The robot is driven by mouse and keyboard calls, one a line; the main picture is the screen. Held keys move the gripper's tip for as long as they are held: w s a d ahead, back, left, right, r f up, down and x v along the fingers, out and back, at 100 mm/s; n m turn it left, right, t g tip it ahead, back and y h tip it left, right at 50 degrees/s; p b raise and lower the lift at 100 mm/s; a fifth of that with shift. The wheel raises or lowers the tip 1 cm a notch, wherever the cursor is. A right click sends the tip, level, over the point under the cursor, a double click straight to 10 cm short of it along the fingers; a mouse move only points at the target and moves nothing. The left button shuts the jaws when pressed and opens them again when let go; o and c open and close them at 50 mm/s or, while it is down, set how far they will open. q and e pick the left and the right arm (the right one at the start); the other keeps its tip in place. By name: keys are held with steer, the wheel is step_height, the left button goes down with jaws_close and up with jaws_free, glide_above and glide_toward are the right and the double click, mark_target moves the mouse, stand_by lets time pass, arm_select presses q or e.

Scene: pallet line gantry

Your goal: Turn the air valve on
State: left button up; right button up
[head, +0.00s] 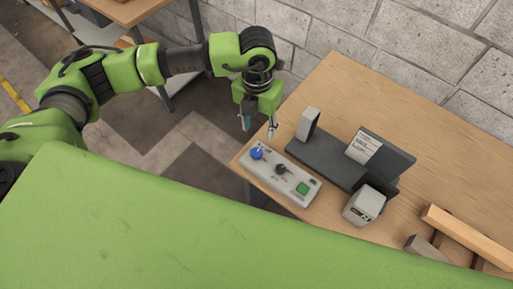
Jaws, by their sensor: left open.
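A grey control box (285,180) sits near the left corner of the wooden table. The labels are too small to read, so I cannot tell which control is the air valve. My left gripper (259,126) points down with its fingers apart and empty. In the picture it is just above the blue knob, apart from it. My right gripper is not in view.
On the wooden table (440,170), a dark fixture (325,162) with a grey upright block (308,124) stands behind the box. A small grey device (363,204) is to its right. Wooden bars (465,235) lie at far right. A block wall (380,40) runs behind.

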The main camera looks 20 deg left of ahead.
mark_target(257, 151)
arm_select(q)
steer(key=f+p, duration=0.1)
steer(key=f, duration=0.3)
steer(key=f+p, duration=0.1)
steer(key=f, duration=0.3)
steer(key=f+p, duration=0.1)
steer(key=f, duration=0.3)
steer(key=shift+a+f+p, duration=0.1)
steer(key=shift+a+p, duration=0.2)
steer(key=shift+p, duration=0.1)
steer(key=shift+w+f, duration=0.1)
steer(key=shift+f, duration=0.65)
steer(key=c, duration=1.1)
